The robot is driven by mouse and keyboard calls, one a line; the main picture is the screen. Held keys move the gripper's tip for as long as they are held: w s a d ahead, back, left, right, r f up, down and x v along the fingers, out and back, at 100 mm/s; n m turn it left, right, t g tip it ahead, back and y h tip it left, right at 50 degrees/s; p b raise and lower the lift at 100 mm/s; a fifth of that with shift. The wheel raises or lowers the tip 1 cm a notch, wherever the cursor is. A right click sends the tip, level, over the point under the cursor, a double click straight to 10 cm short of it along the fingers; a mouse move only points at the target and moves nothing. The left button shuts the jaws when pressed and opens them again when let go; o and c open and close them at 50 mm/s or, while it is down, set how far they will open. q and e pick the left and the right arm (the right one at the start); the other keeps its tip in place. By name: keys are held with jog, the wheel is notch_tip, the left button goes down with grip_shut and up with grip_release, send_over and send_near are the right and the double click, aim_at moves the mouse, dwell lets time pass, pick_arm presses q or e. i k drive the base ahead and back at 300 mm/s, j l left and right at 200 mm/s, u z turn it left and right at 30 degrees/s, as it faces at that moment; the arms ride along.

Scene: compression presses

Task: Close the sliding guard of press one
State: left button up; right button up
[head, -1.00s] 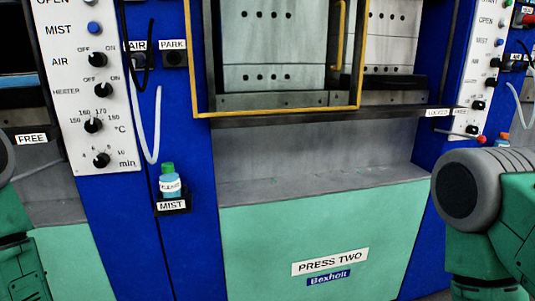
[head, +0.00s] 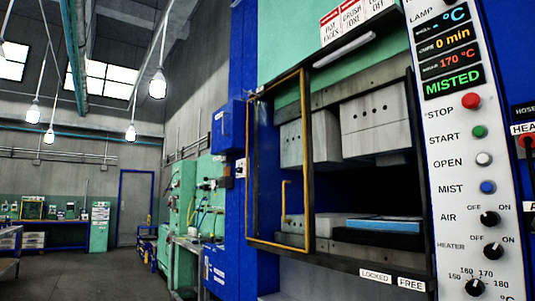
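A press with a dark open chamber fills the right half of the head view; its nameplate is not in view. Its sliding guard (head: 305,170), a yellow-edged frame with a yellow handle (head: 286,202), stands at the left side of the opening. The chamber right of it is uncovered. Grey mould blocks (head: 375,122) sit at the top inside. A flat blue piece (head: 383,224) lies on the lower platen. The display (head: 454,82) beside it reads "0 min", "170 °C" and "MISTED". Neither of my grippers is in view.
A control panel (head: 462,200) with STOP, START, OPEN and MIST buttons stands right of the chamber. LOCKED (head: 375,276) and FREE (head: 411,284) labels sit below the opening. Green machines (head: 182,210) stand farther left. Grey floor (head: 90,270) is open at lower left.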

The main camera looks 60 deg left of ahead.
aim_at(307, 250)
jog(key=u, duration=2.1)
jog(key=i+j+z, duration=0.15)
jog(key=z, duration=0.25)
jog(key=i+j+z, duration=0.1)
jog(key=j+z, duration=0.25)
